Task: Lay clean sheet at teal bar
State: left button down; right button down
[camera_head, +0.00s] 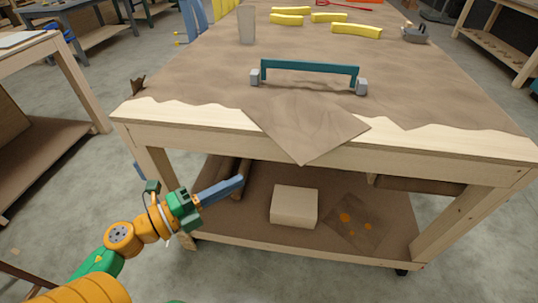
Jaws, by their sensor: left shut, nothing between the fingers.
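The teal bar (309,67) stands on the workbench top (200,82) on two grey end blocks. A plain brown sheet (306,130) lies at the bench's front edge, just in front of the bar, with one corner hanging over the edge. A second brown sheet (352,222) with orange spots lies on the lower shelf. My left gripper (238,182) is shut and empty, in front of the bench at lower-shelf height, left of the box. My right gripper is not in view.
A pale box (294,206) sits on the lower shelf (260,235). Yellow curved pieces (357,31), a grey tumbler (247,24) and a dark grey object (415,34) stand towards the back of the bench top. Another table (30,45) stands at the left.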

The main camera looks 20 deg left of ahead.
pick_arm(q)
jog(key=w+d+p, duration=0.2)
jog(key=w+d, duration=0.1)
jog(key=w, duration=0.9)
